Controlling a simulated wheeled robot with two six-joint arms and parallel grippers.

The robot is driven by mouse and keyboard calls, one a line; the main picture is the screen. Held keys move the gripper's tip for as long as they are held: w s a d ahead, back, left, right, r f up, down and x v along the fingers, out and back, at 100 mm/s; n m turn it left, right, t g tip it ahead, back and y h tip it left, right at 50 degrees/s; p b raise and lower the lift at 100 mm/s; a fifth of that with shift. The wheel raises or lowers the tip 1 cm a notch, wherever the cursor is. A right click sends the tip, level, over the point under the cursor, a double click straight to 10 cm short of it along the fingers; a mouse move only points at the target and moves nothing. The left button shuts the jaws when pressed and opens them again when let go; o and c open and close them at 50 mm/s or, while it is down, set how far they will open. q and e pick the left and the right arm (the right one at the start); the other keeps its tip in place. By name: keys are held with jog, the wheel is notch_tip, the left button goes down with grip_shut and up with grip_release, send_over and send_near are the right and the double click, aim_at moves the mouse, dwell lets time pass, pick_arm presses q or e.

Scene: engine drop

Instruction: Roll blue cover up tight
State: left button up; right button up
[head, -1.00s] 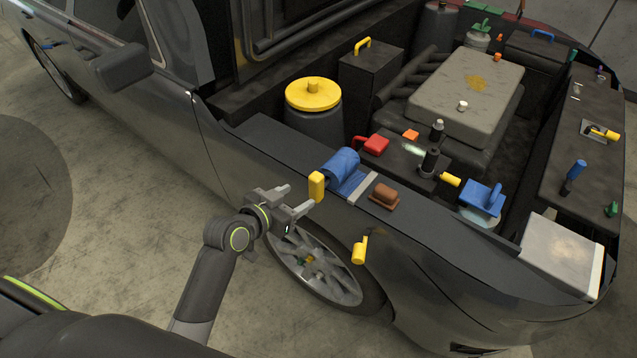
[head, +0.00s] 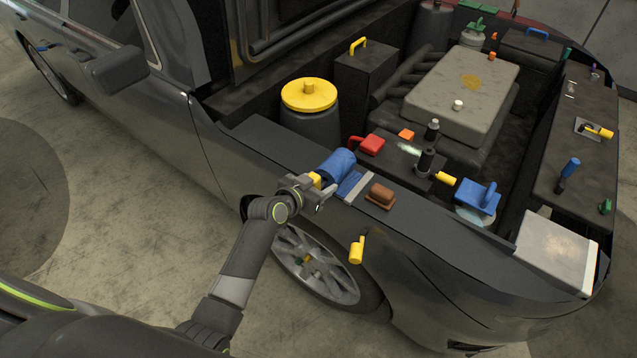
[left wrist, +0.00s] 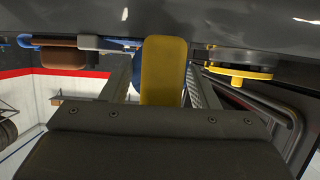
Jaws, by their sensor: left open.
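The blue cover (head: 335,165) lies on the car's fender edge, with a rolled part at the left and a flat strip ending in a pale band (head: 357,188) at the right. A yellow handle (head: 314,179) sits at the near end of the roll. My left gripper (head: 322,191) is open at the handle and hides part of it. In the left wrist view the yellow handle (left wrist: 164,70) stands between the two open fingers; I cannot tell whether they touch it. My right gripper is in neither view.
A brown block (head: 380,195) sits on the fender right of the cover. A yellow-handled item (head: 357,250) is on the fender side below. The engine bay behind holds a yellow-capped reservoir (head: 309,95), a red item (head: 372,145) and a blue item (head: 478,196).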

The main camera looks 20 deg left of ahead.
pick_arm(q)
jog(key=c, duration=1.1)
jog(key=d, duration=0.1)
jog(key=s+d, duration=0.1)
jog(key=shift+d+p, duration=0.3)
jog(key=shift+p, duration=0.05)
jog(key=shift+c, duration=0.2)
jog(key=o, duration=1.1)
jog(key=shift+d, duration=0.1)
jog(key=b+v, duration=0.1)
jog(key=v, duration=1.6)
jog(key=shift+s+r+b, duration=0.1)
jog(key=shift+s+b, duration=0.1)
jog(key=shift+b, duration=0.15)
